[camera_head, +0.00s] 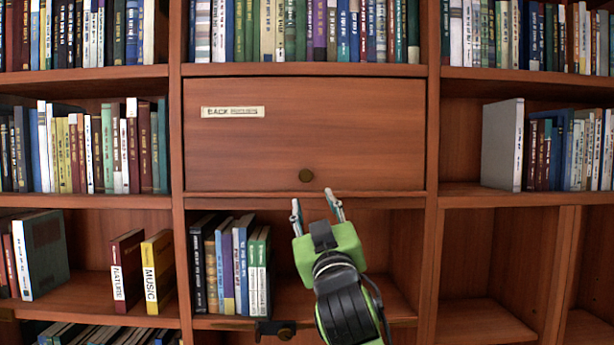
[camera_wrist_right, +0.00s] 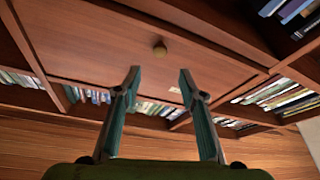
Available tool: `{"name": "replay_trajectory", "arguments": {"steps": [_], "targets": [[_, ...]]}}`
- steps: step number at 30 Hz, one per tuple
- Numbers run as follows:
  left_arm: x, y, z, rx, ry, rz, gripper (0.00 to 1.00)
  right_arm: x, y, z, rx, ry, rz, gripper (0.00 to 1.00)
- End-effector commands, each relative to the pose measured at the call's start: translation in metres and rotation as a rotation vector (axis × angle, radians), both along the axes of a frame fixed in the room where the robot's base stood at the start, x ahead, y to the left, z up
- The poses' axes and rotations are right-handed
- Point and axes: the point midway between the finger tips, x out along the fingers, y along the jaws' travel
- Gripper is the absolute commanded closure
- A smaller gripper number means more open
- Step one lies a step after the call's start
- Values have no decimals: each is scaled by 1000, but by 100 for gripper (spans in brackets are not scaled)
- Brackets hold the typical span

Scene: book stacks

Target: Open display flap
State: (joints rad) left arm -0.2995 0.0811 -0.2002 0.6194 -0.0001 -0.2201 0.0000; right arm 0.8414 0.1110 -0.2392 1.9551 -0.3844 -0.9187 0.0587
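The display flap (camera_head: 370,135) is a closed reddish-brown wooden panel in the middle of the bookcase.
Books (camera_head: 230,265) stand in the compartment below the flap, left of my right gripper. A dark bracket-like part (camera_head: 275,328) sits at that shelf's front edge. Two books, NATURE (camera_head: 127,268) and MUSIC (camera_head: 158,270), stand to the left. Shelves at lower right (camera_head: 490,255) are empty.

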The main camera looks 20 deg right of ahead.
Motion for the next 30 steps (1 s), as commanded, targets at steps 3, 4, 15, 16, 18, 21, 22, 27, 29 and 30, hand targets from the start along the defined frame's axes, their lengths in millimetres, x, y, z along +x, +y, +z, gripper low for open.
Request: {"name": "replay_trajectory", "arguments": {"steps": [3, 4, 15, 16, 18, 21, 22, 27, 29, 30], "targets": [[0, 0, 20, -1, 0, 0, 60, 25, -5, 16, -1, 3, -3, 62], [0, -1, 23, -1, 0, 0, 60, 31, -6, 18, 0, 4, -3, 62], [0, -1, 54, -1, 0, 1, 60, 89, -14, 38, 1, 2, -2, 62], [0, -1, 55, -1, 0, 1, 60, 91, -15, 39, 2, 2, -1, 62], [0, -1, 57, -1, 0, 1, 60, 96, -15, 40, 1, 1, -1, 62], [0, -1, 58, -1, 0, 1, 60, 99, -16, 40, 1, 1, 0, 62], [0, -1, 58, -1, 0, 1, 60, 100, -16, 40, 1, 2, 0, 62], [0, -1, 58, -1, 0, 1, 60, 100, -16, 39, 1, 2, 0, 62], [0, -1, 58, -1, 0, 1, 60, 100, -16, 39, 1, 1, 0, 62], [0, -1, 58, -1, 0, 1, 60, 100, -16, 40, 1, 1, 0, 67]]}}
